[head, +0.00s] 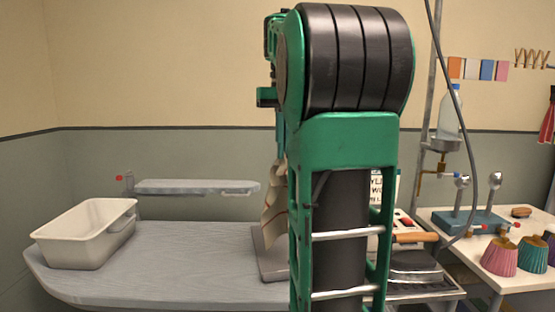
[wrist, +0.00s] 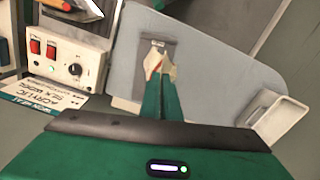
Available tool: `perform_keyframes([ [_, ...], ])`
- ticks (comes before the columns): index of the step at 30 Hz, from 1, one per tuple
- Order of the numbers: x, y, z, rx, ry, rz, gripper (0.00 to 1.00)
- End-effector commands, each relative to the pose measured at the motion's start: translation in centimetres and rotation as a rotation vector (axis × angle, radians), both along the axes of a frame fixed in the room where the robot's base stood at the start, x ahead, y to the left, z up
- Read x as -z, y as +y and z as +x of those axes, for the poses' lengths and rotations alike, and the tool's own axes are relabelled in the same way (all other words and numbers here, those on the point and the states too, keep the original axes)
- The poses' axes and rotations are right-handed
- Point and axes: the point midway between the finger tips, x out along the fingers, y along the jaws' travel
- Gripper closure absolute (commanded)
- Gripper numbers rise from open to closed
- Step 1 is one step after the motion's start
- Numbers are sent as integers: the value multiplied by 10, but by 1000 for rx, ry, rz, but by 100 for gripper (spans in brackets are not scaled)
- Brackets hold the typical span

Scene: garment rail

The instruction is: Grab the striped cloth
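The striped cloth (head: 272,205) is cream with dark reddish stripes. In the head view it hangs down in folds just below my gripper (head: 281,145), partly hidden behind my arm. In the wrist view the two green fingers of my gripper (wrist: 160,80) are close together, with the cloth (wrist: 165,67) bunched at their tips. The gripper looks shut on the cloth. The cloth's lower end is close above a grey plate on the board; I cannot tell if it touches.
A grey ironing board (head: 180,250) carries a white tub (head: 85,235) at the left. A narrow sleeve board (head: 195,187) stands behind. To the right are an iron (head: 415,262) and a table with pleated colored pieces (head: 500,257). The board's middle is bare.

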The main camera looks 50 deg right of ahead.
Motion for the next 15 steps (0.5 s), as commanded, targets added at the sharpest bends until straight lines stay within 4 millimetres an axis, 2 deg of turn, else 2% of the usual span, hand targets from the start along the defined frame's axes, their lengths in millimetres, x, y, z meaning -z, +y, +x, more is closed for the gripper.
perform_keyframes([
  [9, -50, 0, 0, 1, -2, -2, 100],
  [15, -60, 1, -1, 3, 2, 2, 100],
])
